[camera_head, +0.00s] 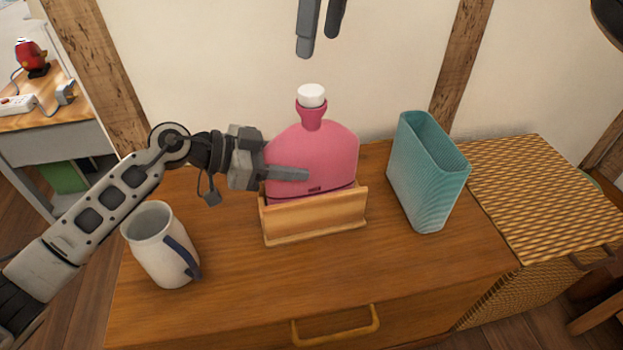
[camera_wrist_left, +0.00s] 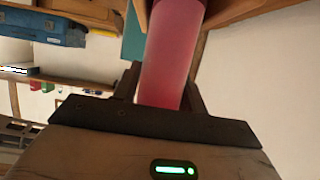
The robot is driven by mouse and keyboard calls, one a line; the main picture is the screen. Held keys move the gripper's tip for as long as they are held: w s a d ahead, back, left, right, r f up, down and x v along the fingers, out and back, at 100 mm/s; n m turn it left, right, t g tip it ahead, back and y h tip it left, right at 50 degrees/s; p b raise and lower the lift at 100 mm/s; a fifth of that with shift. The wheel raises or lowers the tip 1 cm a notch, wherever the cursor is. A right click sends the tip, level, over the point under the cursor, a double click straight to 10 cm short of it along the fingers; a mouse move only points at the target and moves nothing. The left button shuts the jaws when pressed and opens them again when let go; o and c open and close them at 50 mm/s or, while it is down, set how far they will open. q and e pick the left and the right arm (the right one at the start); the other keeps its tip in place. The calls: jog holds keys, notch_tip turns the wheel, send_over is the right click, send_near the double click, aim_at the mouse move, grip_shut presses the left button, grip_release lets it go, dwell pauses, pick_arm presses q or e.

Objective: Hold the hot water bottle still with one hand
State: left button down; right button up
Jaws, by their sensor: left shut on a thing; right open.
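The pink hot water bottle (camera_head: 325,150) stands upright in a wooden holder (camera_head: 315,217) on the dresser top, with its white cap (camera_head: 311,95) on. My left gripper (camera_head: 290,172) comes in from the left and is shut on the side of the bottle's body, just above the holder's front wall. The finger behind the bottle is hidden in the head view. In the left wrist view the bottle (camera_wrist_left: 170,60) sits between the fingers. My right gripper (camera_head: 320,28) is open and empty, above the bottle at the top of the head view.
A white jug (camera_head: 158,245) with a blue handle stands at the left, below my left arm. A teal ribbed container (camera_head: 425,175) stands right of the holder. A woven basket (camera_head: 540,195) is further right. The dresser top (camera_head: 350,265) in front is clear. A wall is behind.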

aim_at(312, 89)
jog(key=f, duration=0.5)
jog(key=a+f, duration=0.1)
jog(key=f, duration=0.2)
jog(key=shift+w+f, duration=0.1)
jog(key=shift+w, duration=0.15)
jog(key=c, duration=1.2)
jog(key=o, duration=1.2)
jog(key=shift+c, duration=0.2)
jog(key=shift+r, duration=0.2)
notch_tip(312, 89, up, 12)
jog(key=d, duration=0.1)
jog(key=shift+s+d+f, duration=0.2)
jog(key=shift+s+d, duration=0.1)
jog(key=shift+s, duration=0.1)
